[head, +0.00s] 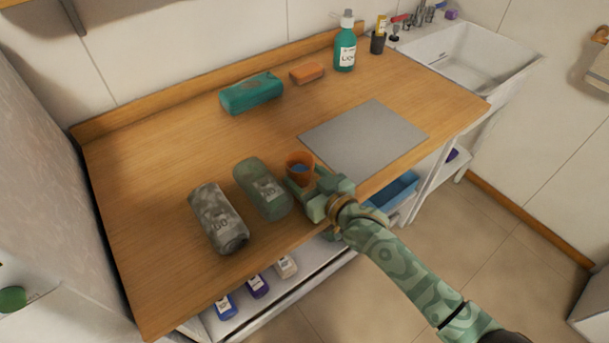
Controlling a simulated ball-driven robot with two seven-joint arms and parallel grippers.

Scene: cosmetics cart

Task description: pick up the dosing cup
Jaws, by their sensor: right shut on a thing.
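The dosing cup (299,162) is a small orange-brown cup with something blue inside. It is at the front edge of the wooden counter, just left of the grey mat. My right gripper (301,182), patterned green, reaches in from the lower right and is shut on the cup. The fingers hide the cup's lower part, so I cannot tell whether it touches the counter. My left gripper is not in view.
A green pouch (263,188) lies close left of the cup, with a grey pouch (217,218) beyond it. A grey mat (364,135) lies bare to the right. A teal pack (251,93), an orange block (307,72) and a pump bottle (345,50) stand behind.

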